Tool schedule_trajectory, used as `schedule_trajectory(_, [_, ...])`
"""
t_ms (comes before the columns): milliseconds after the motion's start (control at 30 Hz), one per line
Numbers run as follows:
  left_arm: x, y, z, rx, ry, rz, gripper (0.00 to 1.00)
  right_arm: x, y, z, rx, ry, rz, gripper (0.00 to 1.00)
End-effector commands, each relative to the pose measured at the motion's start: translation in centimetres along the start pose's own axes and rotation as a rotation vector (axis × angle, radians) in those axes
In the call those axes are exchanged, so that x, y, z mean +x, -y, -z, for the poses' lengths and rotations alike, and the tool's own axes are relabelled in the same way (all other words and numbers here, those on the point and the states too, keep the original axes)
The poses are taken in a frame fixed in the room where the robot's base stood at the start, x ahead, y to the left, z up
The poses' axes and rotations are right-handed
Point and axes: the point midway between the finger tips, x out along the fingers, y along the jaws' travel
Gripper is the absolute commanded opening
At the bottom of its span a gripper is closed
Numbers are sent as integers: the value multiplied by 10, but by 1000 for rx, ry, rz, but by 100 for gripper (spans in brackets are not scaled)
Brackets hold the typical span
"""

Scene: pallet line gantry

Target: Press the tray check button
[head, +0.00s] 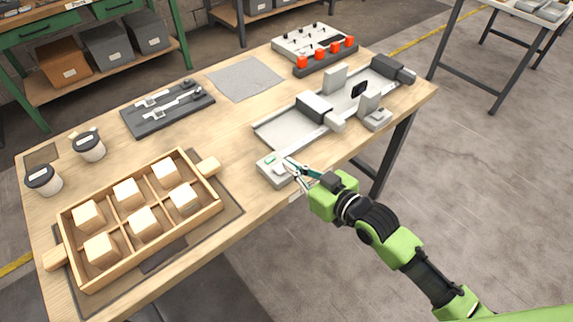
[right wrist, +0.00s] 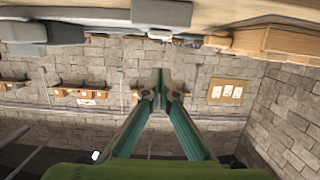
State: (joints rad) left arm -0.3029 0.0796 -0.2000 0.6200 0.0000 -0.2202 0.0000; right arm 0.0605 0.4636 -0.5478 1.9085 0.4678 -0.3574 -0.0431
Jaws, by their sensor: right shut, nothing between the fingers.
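A small light grey box (head: 276,173) with a green button (head: 270,160) on its top sits at the table's front edge. My right gripper (head: 289,165) is shut and empty. Its fingertips are at the right part of the box, to the right of the green button. I cannot tell whether they touch the box. In the right wrist view the shut fingertips (right wrist: 161,75) point towards a grey block at the top edge, probably the same box. A wooden tray (head: 147,266) with several compartments holding pale cubes stands at the left of the table. My left gripper is not in view.
Behind the button box is a grey conveyor-like fixture (head: 275,128) with upright blocks. A dark tool tray (head: 128,122), two lidded cups (head: 90,148), a grey mat (head: 236,84) and a panel with orange parts (head: 322,54) are farther back. Bare tabletop lies between tray and button box.

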Motion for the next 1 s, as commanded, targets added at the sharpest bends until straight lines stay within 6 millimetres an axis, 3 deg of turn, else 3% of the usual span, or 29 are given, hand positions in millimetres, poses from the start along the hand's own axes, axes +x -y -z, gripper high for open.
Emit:
schedule_trajectory(200, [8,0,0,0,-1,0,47,-46,0,-2,-1,-2,0,0])
schedule_trajectory(400, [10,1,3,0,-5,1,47,-69,-1,1,-1,-5,-1,0])
schedule_trajectory(1000, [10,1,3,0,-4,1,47,-76,-1,3,0,-7,-1,0])
